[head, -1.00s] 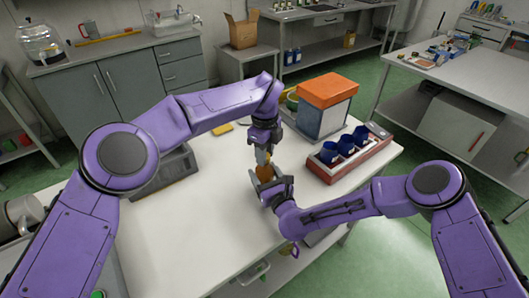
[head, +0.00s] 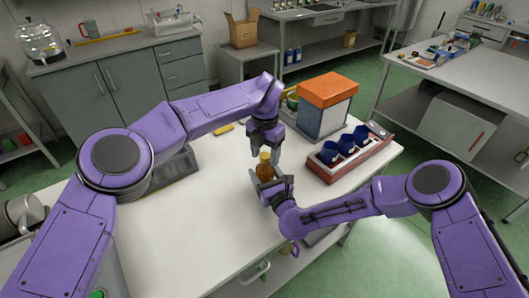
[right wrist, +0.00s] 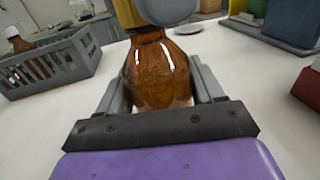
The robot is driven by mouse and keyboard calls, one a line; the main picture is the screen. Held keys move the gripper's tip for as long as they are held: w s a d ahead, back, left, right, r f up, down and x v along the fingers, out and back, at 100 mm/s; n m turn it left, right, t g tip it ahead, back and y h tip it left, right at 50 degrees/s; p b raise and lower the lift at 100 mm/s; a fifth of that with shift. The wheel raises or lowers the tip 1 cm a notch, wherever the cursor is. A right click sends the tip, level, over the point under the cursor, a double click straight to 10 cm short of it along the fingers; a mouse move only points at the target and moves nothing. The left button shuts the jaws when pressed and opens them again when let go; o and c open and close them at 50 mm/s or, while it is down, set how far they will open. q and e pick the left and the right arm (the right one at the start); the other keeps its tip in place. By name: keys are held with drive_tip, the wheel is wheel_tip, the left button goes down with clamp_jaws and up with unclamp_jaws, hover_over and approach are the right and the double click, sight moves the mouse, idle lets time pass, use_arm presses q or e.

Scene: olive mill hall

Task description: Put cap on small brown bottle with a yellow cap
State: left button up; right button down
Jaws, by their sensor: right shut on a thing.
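A small brown bottle (head: 265,173) stands upright near the middle of the white table, with a yellow cap (head: 265,156) on its top. The bottle fills the middle of the right wrist view (right wrist: 158,75), and the lower part of the yellow cap (right wrist: 138,16) shows at the top edge. My right gripper (right wrist: 160,88) is shut on the bottle's body, one finger on each side.
A grey crate (right wrist: 45,68) with a white-capped brown bottle (right wrist: 18,40) stands to the left. A red rack (head: 333,172) with blue cups and an orange-lidded box (head: 324,105) stand at the right.

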use_arm(q)
drive_tip(key=shift+r, duration=2.25)
drive_tip(key=shift+c, duration=0.2)
drive_tip(key=shift+r, duration=0.25)
drive_tip(key=shift+w+a+r+n, duration=0.15)
drive_tip(key=shift+r+n, duration=0.1)
drive_tip(key=shift+r, duration=0.2)
drive_tip(key=shift+w+d+r+n, duration=0.15)
drive_tip(key=shift+r+n, duration=0.1)
drive_tip(key=shift+r, duration=0.2)
drive_tip(key=shift+a+r+n, duration=0.15)
drive_tip(key=shift+r+n, duration=0.25)
drive_tip(key=shift+n, duration=0.8)
drive_tip(key=shift+s+r+n, duration=0.1)
drive_tip(key=shift+r+n, duration=0.1)
drive_tip(key=shift+n, duration=0.9)
drive_tip(key=n, duration=0.4)
drive_tip(key=shift+s, duration=0.15)
